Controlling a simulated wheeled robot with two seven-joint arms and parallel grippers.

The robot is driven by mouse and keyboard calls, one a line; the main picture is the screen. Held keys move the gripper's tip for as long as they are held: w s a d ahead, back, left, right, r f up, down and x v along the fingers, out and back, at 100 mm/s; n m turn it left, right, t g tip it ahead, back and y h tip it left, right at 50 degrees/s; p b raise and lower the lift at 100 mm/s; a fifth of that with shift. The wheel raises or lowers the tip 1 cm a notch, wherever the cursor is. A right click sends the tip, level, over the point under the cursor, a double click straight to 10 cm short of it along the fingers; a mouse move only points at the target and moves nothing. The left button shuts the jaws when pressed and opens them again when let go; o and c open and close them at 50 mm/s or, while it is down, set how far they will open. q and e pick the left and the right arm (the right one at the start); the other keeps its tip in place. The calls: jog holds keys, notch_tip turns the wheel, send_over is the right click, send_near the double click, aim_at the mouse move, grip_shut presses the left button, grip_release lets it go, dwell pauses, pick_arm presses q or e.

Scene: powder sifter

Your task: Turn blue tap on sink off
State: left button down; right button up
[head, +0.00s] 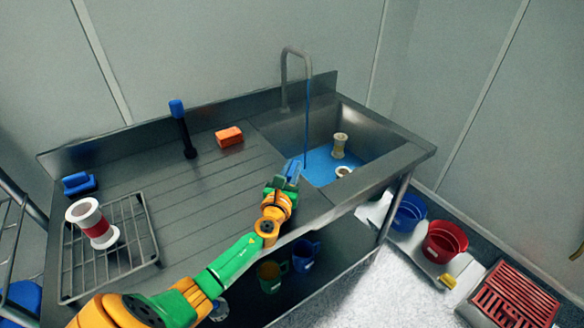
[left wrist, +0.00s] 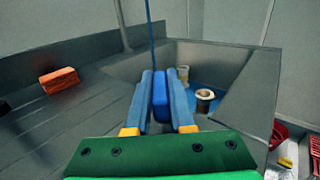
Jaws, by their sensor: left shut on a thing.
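The grey sink (head: 375,165) is at the right end of the metal counter, with an arched grey spout (head: 284,75) behind it. A thin blue stream (head: 307,115) runs from the spout into blue liquid (head: 322,164) in the basin; the stream also shows in the left wrist view (left wrist: 150,32). My left gripper (head: 288,175) is at the sink's front left corner. In the left wrist view its fingers are shut on a rounded blue piece (left wrist: 160,95), which looks like the blue tap handle. What the piece is fixed to is hidden. My right gripper is not in view.
Two pale spools (head: 339,146) are in the basin. An orange block (head: 229,136), a black post with a blue top (head: 176,108) and a rack with a red-and-white spool (head: 101,232) are left. Blue (head: 409,213) and red (head: 444,241) buckets stand on the floor at right.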

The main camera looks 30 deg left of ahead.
pick_arm(q)
jog(key=shift+d+n+g+y, duration=0.1)
jog(key=shift+n+g+y, duration=0.4)
jog(key=shift+n+y, duration=0.5)
jog(key=n+g+y+b, duration=0.1)
jog(key=y, duration=0.1)
jog(key=shift+w+f+y, duration=0.1)
jog(key=shift+f+y, duration=0.05)
jog(key=shift+y, duration=0.25)
jog(key=n+g+y+b, duration=0.2)
jog(key=n+g+b, duration=0.1)
jog(key=b, duration=0.1)
jog(key=n+g+y+b, duration=0.3)
jog(key=g+b, duration=0.1)
jog(key=b, duration=0.1)
jog(key=shift+f+y, duration=0.15)
jog(key=shift+y, duration=0.15)
jog(key=shift+r+n+g+b, duration=0.35)
jog(key=shift+g+b, duration=0.25)
jog(key=shift+b, duration=0.25)
jog(key=c, duration=0.9)
grip_release()
jog(key=shift+o, duration=0.6)
jog(key=shift+a+f, duration=0.1)
jog(key=shift+a, duration=0.1)
jog(key=shift+d, duration=0.15)
